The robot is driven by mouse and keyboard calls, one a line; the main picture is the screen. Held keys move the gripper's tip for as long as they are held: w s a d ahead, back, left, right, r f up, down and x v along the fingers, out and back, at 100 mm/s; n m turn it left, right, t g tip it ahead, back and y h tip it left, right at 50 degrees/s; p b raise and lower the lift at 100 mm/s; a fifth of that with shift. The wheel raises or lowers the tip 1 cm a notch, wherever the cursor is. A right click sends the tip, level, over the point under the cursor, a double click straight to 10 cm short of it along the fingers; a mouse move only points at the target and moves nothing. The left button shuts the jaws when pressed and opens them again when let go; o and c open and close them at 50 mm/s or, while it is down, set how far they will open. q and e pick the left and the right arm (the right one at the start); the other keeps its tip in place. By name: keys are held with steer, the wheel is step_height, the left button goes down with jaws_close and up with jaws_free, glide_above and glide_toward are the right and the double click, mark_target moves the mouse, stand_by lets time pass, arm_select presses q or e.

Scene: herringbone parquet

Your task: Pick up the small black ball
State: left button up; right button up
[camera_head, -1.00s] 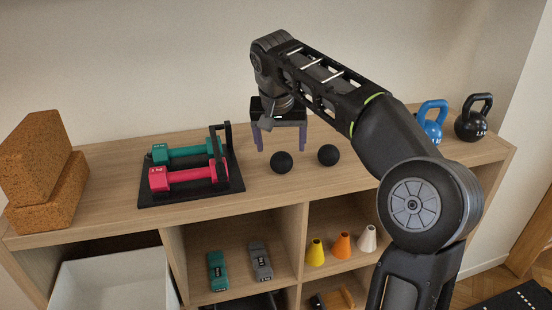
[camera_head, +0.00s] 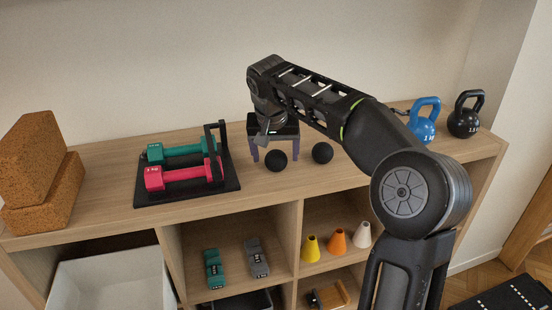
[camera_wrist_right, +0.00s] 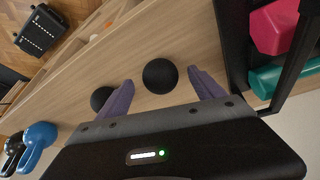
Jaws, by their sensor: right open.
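Two black balls of similar look rest on the wooden shelf top: a left ball (camera_head: 276,160) and a right ball (camera_head: 322,153). My right gripper (camera_head: 275,158) is open, its purple fingers pointing down around the left ball's place. In the right wrist view, the left ball (camera_wrist_right: 160,76) shows between the open fingertips of my right gripper (camera_wrist_right: 160,80), with a gap on each side. The right ball (camera_wrist_right: 101,98) lies outside the fingers there, partly hidden by one finger. I cannot tell whether the fingertips are level with the ball. My left gripper is out of view.
A black rack (camera_head: 232,184) with teal (camera_head: 182,152) and pink (camera_head: 180,177) dumbbells stands left of the balls. Cork blocks (camera_head: 48,200) are at far left. Blue (camera_head: 424,128) and black (camera_head: 465,122) kettlebells are at right. The shelf top in front of the balls is clear.

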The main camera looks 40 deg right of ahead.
steer(key=shift+x, duration=1.3)
steer(key=shift+c, duration=0.2)
jaws_close()
